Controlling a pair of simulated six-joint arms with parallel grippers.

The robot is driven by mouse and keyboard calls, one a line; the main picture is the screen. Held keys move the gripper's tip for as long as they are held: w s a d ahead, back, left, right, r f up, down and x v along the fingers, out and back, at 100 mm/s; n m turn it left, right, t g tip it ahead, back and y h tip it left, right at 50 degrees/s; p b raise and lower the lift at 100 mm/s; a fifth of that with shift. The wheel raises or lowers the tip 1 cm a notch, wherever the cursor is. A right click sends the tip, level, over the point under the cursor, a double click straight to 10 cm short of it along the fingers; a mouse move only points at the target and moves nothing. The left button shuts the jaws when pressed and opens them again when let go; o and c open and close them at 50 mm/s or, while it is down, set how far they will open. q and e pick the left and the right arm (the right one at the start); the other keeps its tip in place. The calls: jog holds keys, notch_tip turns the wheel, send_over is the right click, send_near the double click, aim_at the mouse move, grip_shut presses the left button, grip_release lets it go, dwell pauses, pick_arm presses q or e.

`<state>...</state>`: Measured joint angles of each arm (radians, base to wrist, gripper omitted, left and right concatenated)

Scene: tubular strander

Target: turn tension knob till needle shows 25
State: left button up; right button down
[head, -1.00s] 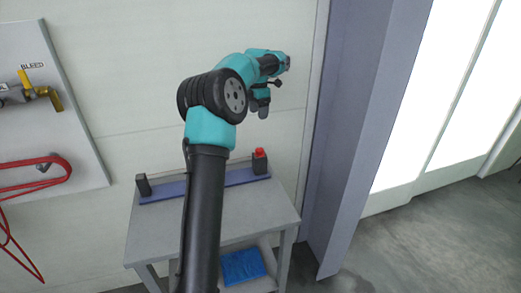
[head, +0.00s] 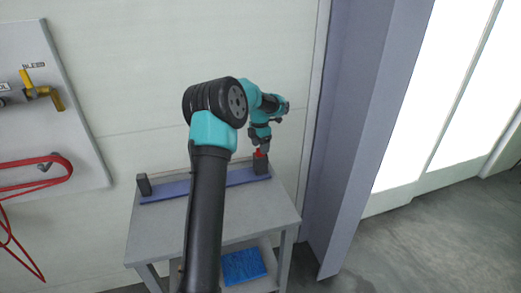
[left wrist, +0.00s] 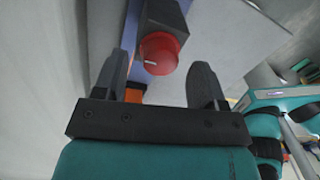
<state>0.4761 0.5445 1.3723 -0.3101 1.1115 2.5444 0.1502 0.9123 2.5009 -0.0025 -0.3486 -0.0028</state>
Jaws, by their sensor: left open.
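The red tension knob (head: 258,152) is on a dark block (head: 261,168) at the right end of a blue-purple bar on a small grey table. In the left wrist view the round red knob (left wrist: 158,53) carries a short white mark at its lower left. My left gripper (head: 262,146) is right above the knob, pointing down. In the left wrist view its two dark fingers (left wrist: 160,68) are apart, with the knob seen between them. A gap shows on each side of the knob. No needle or dial is visible. My right gripper is out of view.
The bar (head: 210,185) has another dark block (head: 144,184) at its left end. A blue item (head: 243,267) lies on the lower shelf. A grey-blue post (head: 362,130) stands right of the table (head: 255,215). A wall panel at left holds a brass valve (head: 45,92) and red tubing (head: 35,168).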

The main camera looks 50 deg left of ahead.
pick_arm(q)
jog(key=shift+f, duration=1)
jog(key=c, duration=0.9)
